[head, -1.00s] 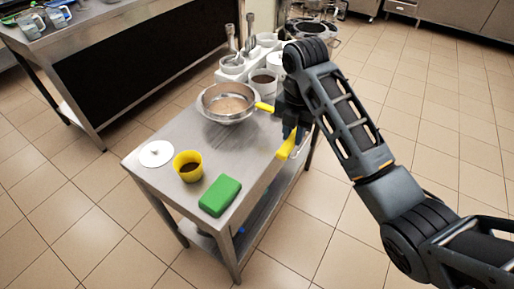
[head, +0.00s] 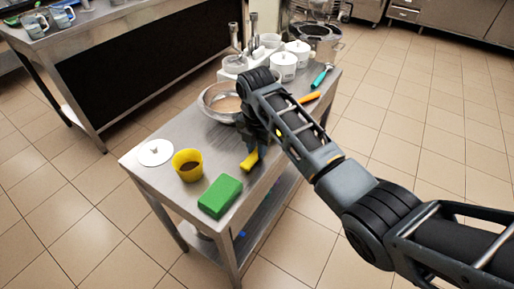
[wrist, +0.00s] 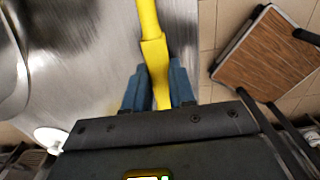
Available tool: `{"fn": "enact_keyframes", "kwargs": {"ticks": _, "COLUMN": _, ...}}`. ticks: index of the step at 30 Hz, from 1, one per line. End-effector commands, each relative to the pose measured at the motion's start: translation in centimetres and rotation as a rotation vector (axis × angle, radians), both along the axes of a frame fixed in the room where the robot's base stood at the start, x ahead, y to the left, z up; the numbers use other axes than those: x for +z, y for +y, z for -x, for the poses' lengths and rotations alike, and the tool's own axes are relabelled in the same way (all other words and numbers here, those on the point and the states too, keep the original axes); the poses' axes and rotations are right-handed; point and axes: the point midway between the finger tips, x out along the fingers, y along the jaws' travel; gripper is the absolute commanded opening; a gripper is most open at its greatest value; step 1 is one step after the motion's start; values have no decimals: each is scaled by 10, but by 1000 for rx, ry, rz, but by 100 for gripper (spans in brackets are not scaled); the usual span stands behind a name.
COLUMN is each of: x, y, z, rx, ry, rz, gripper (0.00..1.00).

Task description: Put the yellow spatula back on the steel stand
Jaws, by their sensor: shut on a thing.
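My gripper (head: 258,143) is shut on the yellow spatula (head: 249,161) near the right edge of the steel stand (head: 150,190). In the wrist view, the yellow spatula (wrist: 152,55) runs between the blue fingers of my gripper (wrist: 158,88), with the stand's bare steel top (wrist: 95,60) beside and below it. In the head view, my arm hides much of the spatula. I cannot tell whether the spatula touches the stand's top.
On the stand are a steel bowl (head: 214,103), a yellow cup (head: 188,168), a green block (head: 220,195) and a white disc (head: 155,152). White jars (head: 283,68), an orange-handled tool (head: 310,97) and a teal-handled tool (head: 320,76) lie toward the back. Bare top shows between bowl and block.

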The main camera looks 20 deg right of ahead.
Motion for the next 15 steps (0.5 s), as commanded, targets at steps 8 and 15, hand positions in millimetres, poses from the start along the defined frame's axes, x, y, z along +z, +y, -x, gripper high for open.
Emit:
{"fn": "enact_keyframes", "kwargs": {"ticks": 8, "x": -6, "y": 0, "z": 0, "rx": 0, "ry": -1, "rz": 0, "gripper": 0}}
{"fn": "enact_keyframes", "kwargs": {"ticks": 15, "x": -9, "y": 0, "z": 0, "rx": 0, "ry": -1, "rz": -1, "gripper": 29}}
